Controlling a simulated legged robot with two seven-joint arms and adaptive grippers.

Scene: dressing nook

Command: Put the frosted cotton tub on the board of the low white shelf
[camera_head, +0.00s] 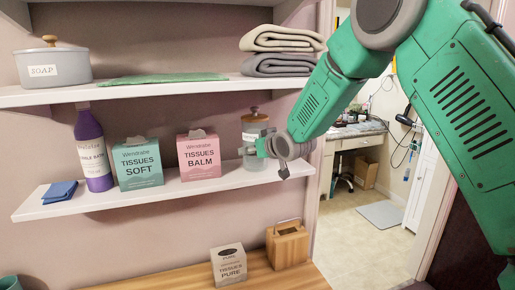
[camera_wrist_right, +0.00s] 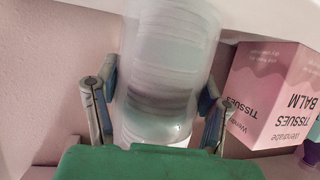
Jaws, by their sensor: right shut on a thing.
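The frosted cotton tub (camera_head: 255,130) is a pale translucent jar with a wooden-knobbed lid and a label. It is upright at the right end of the low white shelf (camera_head: 205,188), right of the pink tissue box. My right gripper (camera_head: 264,147) is shut on the tub from the right and hides part of its side. In the right wrist view the tub (camera_wrist_right: 165,75) stands between both fingers of the gripper (camera_wrist_right: 157,90), its end by the white board (camera_wrist_right: 260,14). I cannot tell whether its base touches the board. My left gripper is out of view.
The pink tissue box (camera_head: 199,157), green tissue box (camera_head: 138,165), purple bottle (camera_head: 93,150) and blue cloth (camera_head: 60,191) stand along the low shelf. An upper shelf (camera_head: 150,90) with towels and a soap pot hangs above. A wooden surface (camera_head: 270,278) lies below.

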